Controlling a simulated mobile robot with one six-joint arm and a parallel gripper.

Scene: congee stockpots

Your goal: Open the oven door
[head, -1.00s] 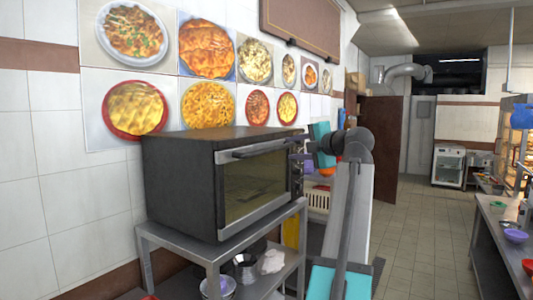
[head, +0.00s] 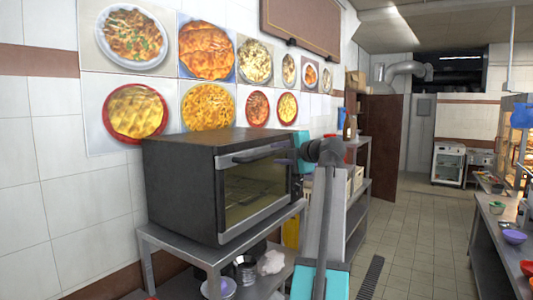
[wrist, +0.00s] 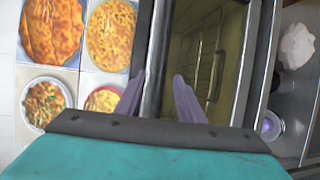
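The black oven (head: 180,185) stands on a metal table against the tiled wall. Its glass door (head: 255,190) faces right and appears tilted slightly out at the top. The dark handle (head: 265,153) runs along the door's top edge. My gripper is mostly hidden in the head view, by the far end of the handle. In the wrist view my gripper (wrist: 158,85) has its two purple fingers apart, one on each side of the door's dark and silver top edge (wrist: 157,50). Contact with the handle is unclear. A wire rack shows behind the glass.
The metal table (head: 215,255) has a lower shelf with bowls and a white cloth (head: 271,262). Shelving (head: 357,190) stands beyond the oven. A counter (head: 490,225) with bowls runs along the right. The tiled floor (head: 415,240) between is clear.

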